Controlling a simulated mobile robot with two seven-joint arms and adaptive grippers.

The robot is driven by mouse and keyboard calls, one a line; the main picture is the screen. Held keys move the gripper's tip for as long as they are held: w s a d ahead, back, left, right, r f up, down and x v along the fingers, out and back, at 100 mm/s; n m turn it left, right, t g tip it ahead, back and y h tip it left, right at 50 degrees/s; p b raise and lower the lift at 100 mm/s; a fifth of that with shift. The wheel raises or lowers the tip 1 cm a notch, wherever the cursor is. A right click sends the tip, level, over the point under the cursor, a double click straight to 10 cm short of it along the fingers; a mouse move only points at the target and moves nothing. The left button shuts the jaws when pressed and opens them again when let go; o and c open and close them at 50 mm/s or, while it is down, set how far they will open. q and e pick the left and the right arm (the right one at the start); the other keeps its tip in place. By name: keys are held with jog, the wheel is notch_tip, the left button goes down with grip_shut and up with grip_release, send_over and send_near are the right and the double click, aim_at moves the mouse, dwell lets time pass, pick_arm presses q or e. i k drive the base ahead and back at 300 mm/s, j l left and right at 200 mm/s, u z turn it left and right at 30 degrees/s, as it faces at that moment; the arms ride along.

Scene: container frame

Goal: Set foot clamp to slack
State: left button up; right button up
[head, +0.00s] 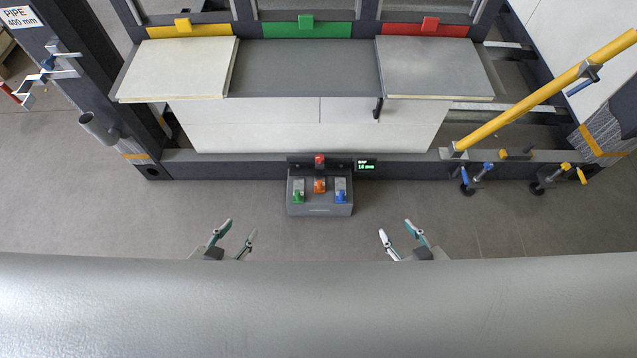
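No part is labelled as the foot clamp. A grey block (453,152) sits at the lower end of a slanted yellow pole (540,92) on the right of the frame's bottom beam. A small yellow lever-like part (516,154) lies on the beam just right of it; its setting cannot be told. Screw clamps with a blue handle (488,167) and a yellow handle (566,167) hang below the beam. My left gripper (241,228) and my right gripper (396,228) are open and empty in the foreground, well left of these parts.
A grey control box (320,209) with green, orange and blue switches stands on the floor before the beam, beside a small display (366,166). Panels with yellow, green and red tabs are behind. A grey cylinder (300,300) crosses the foreground. The floor around the box is clear.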

aim_at(320, 158)
jog(key=i+j+z, duration=0.2)
jog(key=j, duration=0.65)
jog(key=i+j+z, duration=0.15)
jog(key=j, duration=0.75)
jog(key=i+j+z, duration=0.2)
jog(key=j, duration=0.7)
jog(key=j+z, duration=0.2)
jog(key=j, duration=0.7)
jog(key=i, duration=0.05)
